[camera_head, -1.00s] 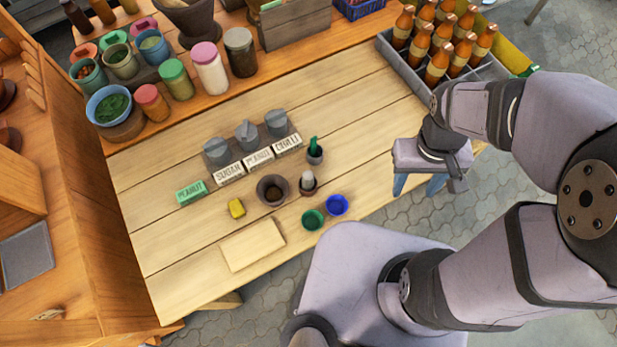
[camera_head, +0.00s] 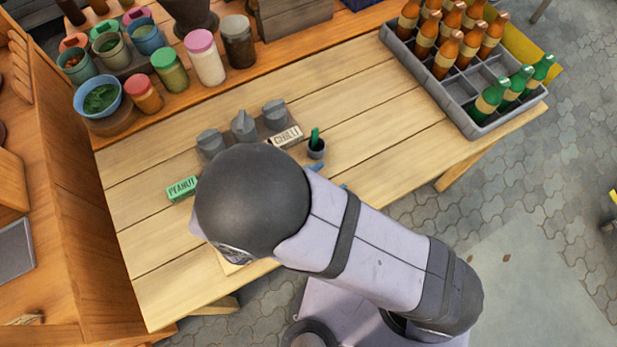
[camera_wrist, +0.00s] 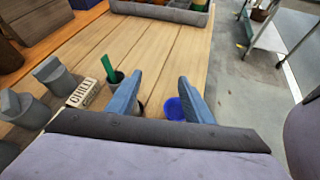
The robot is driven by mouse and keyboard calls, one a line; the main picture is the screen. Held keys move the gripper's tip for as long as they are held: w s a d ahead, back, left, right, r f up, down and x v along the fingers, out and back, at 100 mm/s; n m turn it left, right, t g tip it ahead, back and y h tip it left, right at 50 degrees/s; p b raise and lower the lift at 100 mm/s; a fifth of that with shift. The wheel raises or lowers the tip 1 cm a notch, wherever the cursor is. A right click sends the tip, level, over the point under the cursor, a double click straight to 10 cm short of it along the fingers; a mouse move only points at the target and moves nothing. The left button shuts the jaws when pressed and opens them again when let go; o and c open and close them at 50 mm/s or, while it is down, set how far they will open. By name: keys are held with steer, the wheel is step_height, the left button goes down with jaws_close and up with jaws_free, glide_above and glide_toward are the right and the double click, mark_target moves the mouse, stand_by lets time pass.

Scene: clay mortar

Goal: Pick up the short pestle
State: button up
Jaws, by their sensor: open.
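My gripper (camera_head: 330,177) is over the table with its fingers spread and nothing between their tips. It also shows in the wrist view (camera_wrist: 160,78). A green pestle (camera_head: 315,136) stands in a small grey cup (camera_head: 316,151), just beyond the fingers. In the wrist view the green pestle (camera_wrist: 107,62) is left of the left finger, apart from it. The smaller pale pestle and its cup, seen in the earlier head view, are hidden by my arm now. A dark rim (camera_wrist: 140,107) shows low between the fingers; I cannot tell what it belongs to.
A blue bowl (camera_wrist: 174,109) is beside the right finger. Grey-lidded jars (camera_head: 244,126), a CHILLI label (camera_head: 286,137) and a green PEANUT label (camera_head: 182,189) stand to the left. A bottle crate (camera_head: 468,93) is at the back right. The table between jars and crate is clear.

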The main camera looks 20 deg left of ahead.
steer(key=s+a+f+n+t+y, duration=0.1)
steer(key=n+y, duration=0.1)
steer(key=s+a+f+n+t+y+b, duration=0.1)
steer(key=a+n+y, duration=0.1)
steer(key=s+a+f+n+t+y+b, duration=0.1)
steer(key=n, duration=0.2)
steer(key=shift+s+a+f+y, duration=0.1)
steer(key=shift+a+f+y, duration=0.1)
steer(key=shift+f+y, duration=0.2)
steer(key=shift+x, duration=0.75)
steer(key=shift+p+x, duration=1.4)
steer(key=shift+x, duration=1.5)
steer(key=shift+a, duration=0.15)
steer(key=c, duration=1.1)
